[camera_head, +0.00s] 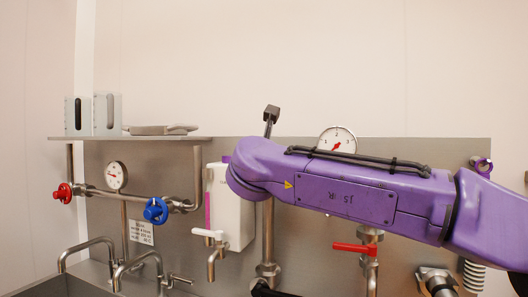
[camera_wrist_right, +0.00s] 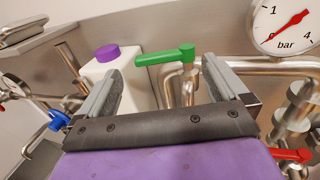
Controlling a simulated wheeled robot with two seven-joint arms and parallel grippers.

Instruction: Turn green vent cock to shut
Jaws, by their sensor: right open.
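The green vent cock (camera_wrist_right: 165,56) shows in the right wrist view as a green lever on a steel pipe stub. Its handle points left from its pivot, roughly level in the picture and dipping slightly at its free end. In the head view it is hidden, with my purple right arm across the middle. My right gripper (camera_wrist_right: 160,68) is open, its two grey fingers spread apart. The lever appears between the fingertips in the picture, with nothing held; I see no contact. The right gripper is not clearly visible in the head view. My left gripper is not in view.
A white container (camera_head: 232,210) with a purple cap (camera_wrist_right: 107,53) stands left of the cock. A red lever (camera_head: 352,248), a pressure gauge (camera_head: 337,140), a blue handwheel (camera_head: 155,210) and a red handwheel (camera_head: 64,193) are nearby. A shelf (camera_head: 110,137) runs at left.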

